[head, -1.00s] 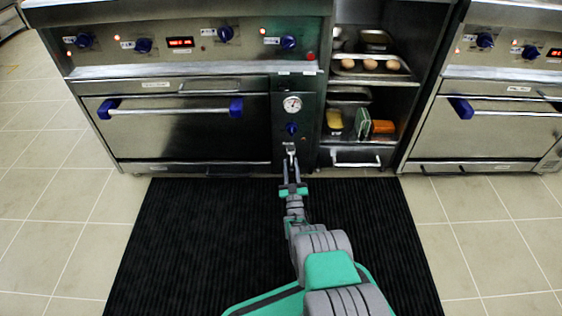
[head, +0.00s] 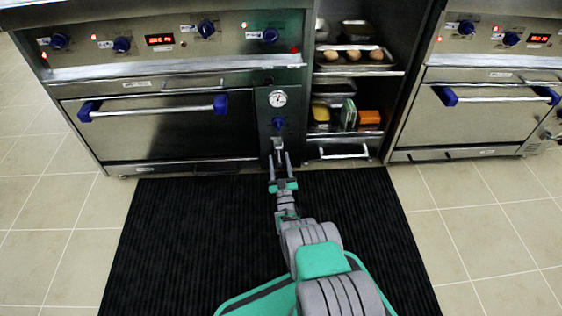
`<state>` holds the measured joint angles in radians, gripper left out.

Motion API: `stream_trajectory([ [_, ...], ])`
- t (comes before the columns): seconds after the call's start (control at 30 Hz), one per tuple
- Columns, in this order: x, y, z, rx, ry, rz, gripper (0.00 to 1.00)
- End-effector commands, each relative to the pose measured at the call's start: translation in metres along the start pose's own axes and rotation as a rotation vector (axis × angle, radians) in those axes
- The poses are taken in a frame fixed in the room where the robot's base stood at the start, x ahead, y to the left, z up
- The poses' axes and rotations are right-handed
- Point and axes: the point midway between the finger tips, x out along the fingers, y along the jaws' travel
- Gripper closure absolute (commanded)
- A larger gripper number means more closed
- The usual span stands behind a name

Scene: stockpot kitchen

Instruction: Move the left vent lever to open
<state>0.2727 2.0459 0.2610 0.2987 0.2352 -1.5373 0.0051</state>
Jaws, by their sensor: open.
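A narrow dark panel (head: 264,105) at the right end of the left oven carries a round white gauge (head: 278,98) and a blue knob (head: 278,123). A small silvery lever-like part (head: 278,143), which looks like the left vent lever, shows below the knob. My gripper (head: 279,158) is low in front of this panel, with its two fingers apart, one to each side just below the silvery part. I cannot tell whether the fingers touch it. The lever's exact position is too small to read.
The left oven door has a bar handle with blue ends (head: 152,107). An open shelf unit (head: 360,88) with trays and food boxes stands right of the panel, above a drawer handle (head: 343,155). Another oven (head: 480,118) is further right. A black mat (head: 180,230) covers the floor.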

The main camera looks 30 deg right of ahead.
Motion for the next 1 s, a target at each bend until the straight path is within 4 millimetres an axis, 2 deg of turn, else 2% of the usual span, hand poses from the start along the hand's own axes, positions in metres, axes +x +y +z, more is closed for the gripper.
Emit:
stream_trajectory([
  [0.17, -0.016, 0.001, 0.000, 0.000, -0.003, 0.001, 0.50],
  [0.4, -0.064, 0.002, 0.001, -0.001, -0.003, 0.002, 0.50],
  [0.5, -0.075, 0.002, 0.001, -0.003, -0.002, 0.003, 0.50],
  [0.77, -0.079, 0.002, 0.001, -0.002, -0.001, 0.003, 0.50],
  [1.0, -0.076, -0.001, 0.001, 0.001, -0.006, -0.002, 0.70],
])
